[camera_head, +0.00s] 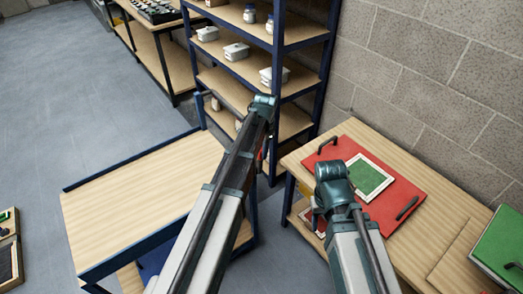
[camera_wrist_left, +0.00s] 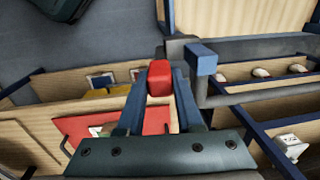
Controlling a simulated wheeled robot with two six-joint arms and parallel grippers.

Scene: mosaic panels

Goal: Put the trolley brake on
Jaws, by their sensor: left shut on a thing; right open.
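The trolley (camera_head: 140,190) has a pale wooden top and a blue frame, and stands at the left in the head view. My left gripper (camera_head: 262,105) reaches out past its right side, by the shelving; its fingertips are hard to make out there. In the left wrist view my left gripper (camera_wrist_left: 160,100) is shut on a red block (camera_wrist_left: 159,75), which looks like the brake's grip. A grey bar with a blue block (camera_wrist_left: 202,57) is just right of it. My right gripper (camera_head: 333,172) is over the workbench's left side, open, with its fingertips hidden.
A blue-framed shelf unit (camera_head: 285,50) with white bins stands behind. The workbench (camera_head: 440,195) at right holds a red panel (camera_head: 385,205) with a green centre and black handles, and a green panel (camera_head: 500,245). Grey floor (camera_head: 60,100) is clear at far left.

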